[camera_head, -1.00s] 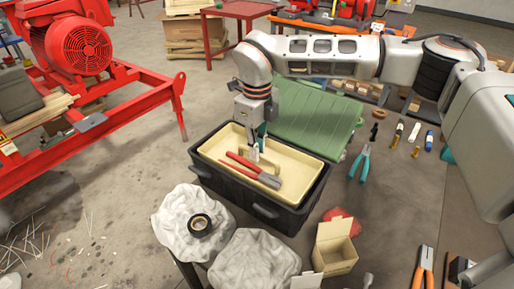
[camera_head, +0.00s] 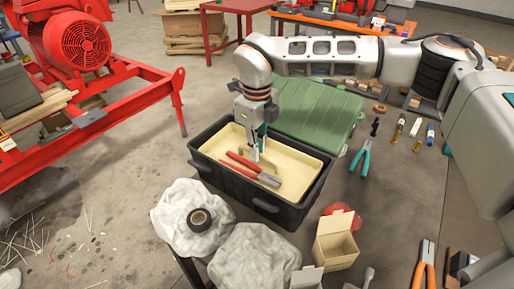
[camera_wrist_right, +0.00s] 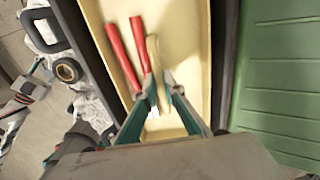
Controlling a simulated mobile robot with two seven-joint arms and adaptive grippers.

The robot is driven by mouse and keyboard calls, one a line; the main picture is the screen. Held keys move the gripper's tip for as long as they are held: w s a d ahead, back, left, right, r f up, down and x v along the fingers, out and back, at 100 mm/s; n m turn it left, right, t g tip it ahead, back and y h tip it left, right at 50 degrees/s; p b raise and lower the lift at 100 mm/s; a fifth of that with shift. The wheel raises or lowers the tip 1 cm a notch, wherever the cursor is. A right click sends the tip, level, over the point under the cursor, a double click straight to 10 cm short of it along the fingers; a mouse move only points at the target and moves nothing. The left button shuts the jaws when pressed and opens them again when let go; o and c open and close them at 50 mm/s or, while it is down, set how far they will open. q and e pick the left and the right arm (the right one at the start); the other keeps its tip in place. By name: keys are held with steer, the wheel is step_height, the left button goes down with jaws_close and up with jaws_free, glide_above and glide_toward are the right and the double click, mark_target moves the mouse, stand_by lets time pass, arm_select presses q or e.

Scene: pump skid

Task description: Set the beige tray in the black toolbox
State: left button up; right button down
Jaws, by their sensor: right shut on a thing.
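The beige tray (camera_head: 300,163) sits inside the black toolbox (camera_head: 245,190), its rim about level with or slightly below the box rim. Whether it rests on its support I cannot tell. Red-handled pliers (camera_head: 250,168) lie in the tray. My right gripper (camera_head: 255,155) reaches down into the tray. In the right wrist view its fingers (camera_wrist_right: 158,95) are shut on the tray's upright handle (camera_wrist_right: 153,55), beside the pliers. What looks like my left gripper (camera_wrist_right: 38,65) shows small at the left edge of that view; its jaws are unclear.
The green lid (camera_head: 310,118) leans behind the toolbox. Cloth-like grey bundles (camera_head: 250,262), one with black tape (camera_head: 199,219) on it, stand in front. An open carton (camera_head: 336,240) is at front right. Teal pliers (camera_head: 363,160) lie to the right.

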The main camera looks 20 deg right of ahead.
steer(key=c, duration=2)
jaws_free()
steer(key=shift+c, duration=0.2)
steer(key=shift+f, duration=0.1)
step_height(320, 180, up, 12)
